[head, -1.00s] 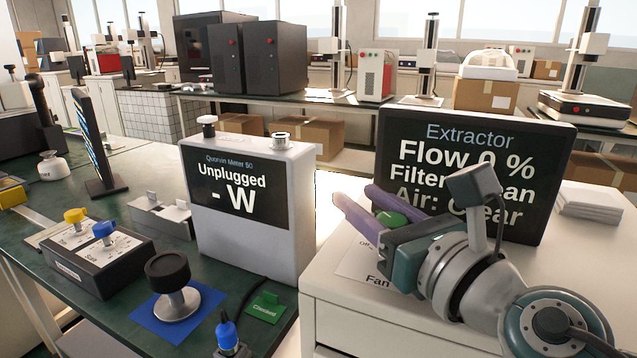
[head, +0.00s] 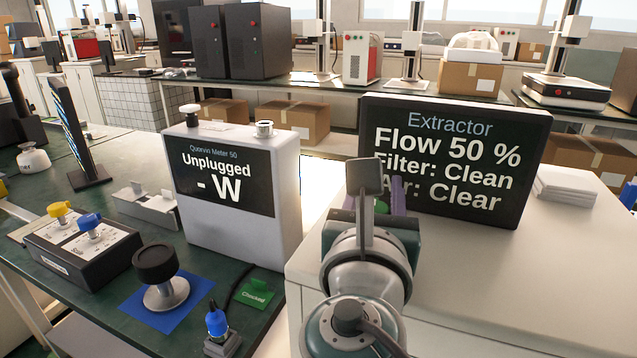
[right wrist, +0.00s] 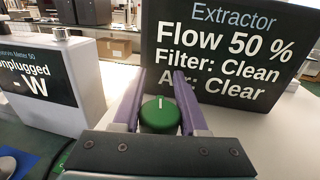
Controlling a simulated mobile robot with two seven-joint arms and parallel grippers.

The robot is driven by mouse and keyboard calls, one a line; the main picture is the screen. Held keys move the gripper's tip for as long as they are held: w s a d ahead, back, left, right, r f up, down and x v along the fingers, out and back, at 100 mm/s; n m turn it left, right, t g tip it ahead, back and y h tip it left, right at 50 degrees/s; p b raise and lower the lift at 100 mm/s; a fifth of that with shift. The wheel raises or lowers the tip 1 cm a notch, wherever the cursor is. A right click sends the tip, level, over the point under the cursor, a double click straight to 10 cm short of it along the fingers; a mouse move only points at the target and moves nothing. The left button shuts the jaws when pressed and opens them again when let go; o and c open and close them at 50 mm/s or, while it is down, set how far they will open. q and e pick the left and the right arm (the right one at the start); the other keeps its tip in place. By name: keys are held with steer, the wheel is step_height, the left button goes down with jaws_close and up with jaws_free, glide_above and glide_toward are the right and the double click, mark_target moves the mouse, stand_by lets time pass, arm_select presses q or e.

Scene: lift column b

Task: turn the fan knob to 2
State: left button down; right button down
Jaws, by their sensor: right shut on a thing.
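The green fan knob (right wrist: 159,116) sits upright on the white cabinet top between the purple fingers of my right gripper (right wrist: 160,98). The fingers are shut on its sides. Its white pointer mark faces the extractor screen. In the head view my wrist hides most of the knob (head: 382,207) and the label around it, so the scale numbers cannot be read. The extractor screen (head: 452,160) stands behind the knob and reads Flow 50 %, Filter: Clean, Air: Clear. My left gripper is not in view.
A white meter (head: 235,225) reading Unplugged stands left of the cabinet (head: 480,275). A black-topped knob (head: 158,265), a blue plug (head: 216,320) and a switch box (head: 85,250) are on the green bench. The cabinet top right of my arm is clear up to a white stack (head: 567,184).

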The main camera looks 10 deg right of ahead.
steer(key=shift+d+h, duration=0.1)
steer(key=shift+h, duration=0.2)
steer(key=shift+c, duration=2.2)
jaws_free()
steer(key=v, duration=1)
steer(key=shift+r, duration=0.1)
